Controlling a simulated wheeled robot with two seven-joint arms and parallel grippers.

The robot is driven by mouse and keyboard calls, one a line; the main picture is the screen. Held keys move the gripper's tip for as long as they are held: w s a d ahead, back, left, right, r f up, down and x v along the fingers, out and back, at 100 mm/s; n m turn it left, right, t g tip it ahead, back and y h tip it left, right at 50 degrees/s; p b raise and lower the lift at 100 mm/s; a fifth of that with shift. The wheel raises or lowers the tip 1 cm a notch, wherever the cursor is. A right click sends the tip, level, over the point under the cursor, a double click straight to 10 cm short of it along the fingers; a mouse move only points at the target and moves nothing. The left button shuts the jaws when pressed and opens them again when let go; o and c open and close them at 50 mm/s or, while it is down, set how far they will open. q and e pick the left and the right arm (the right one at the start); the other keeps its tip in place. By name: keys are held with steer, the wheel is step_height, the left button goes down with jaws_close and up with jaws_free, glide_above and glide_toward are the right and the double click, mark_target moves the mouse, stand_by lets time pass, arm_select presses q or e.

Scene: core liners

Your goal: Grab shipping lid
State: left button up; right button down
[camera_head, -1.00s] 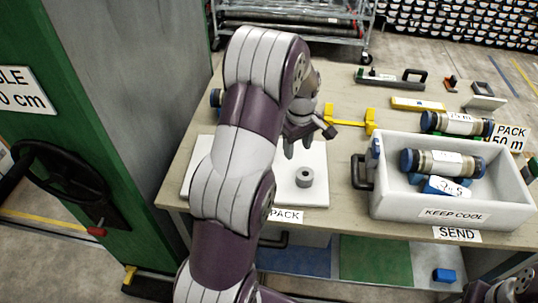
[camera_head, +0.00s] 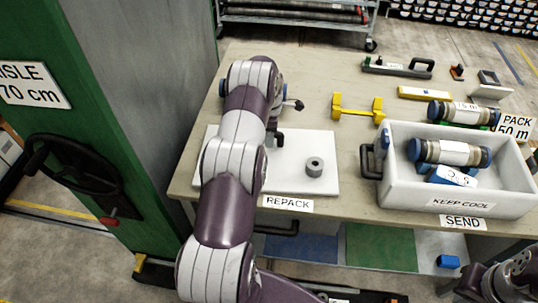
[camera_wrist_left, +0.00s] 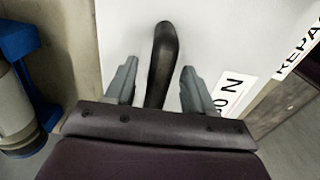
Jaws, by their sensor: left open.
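The white flat lid (camera_head: 300,185) lies on the table behind the REPACK label, with a grey ring-shaped piece (camera_head: 314,167) on it. In the left wrist view, the lid's white surface (camera_wrist_left: 225,35) fills the middle, with a dark upright handle (camera_wrist_left: 162,65) on it. My left gripper (camera_wrist_left: 157,75) is open around the handle, with one finger on each side and visible gaps to both. In the head view my left arm hides the gripper and most of the handle. Only part of my right arm shows at the lower right; its fingers do not show.
A yellow cradle (camera_head: 358,110) stands behind, clear of the lid. In the wrist view a blue-capped cylinder (camera_wrist_left: 15,110) lies left of the lid.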

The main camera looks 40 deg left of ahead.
arm_select(q)
steer(key=shift+f, duration=0.1)
steer(key=shift+a, duration=0.1)
steer(key=c, duration=0.3)
jaws_close()
steer(key=shift+w, duration=0.1)
stand_by(0.8)
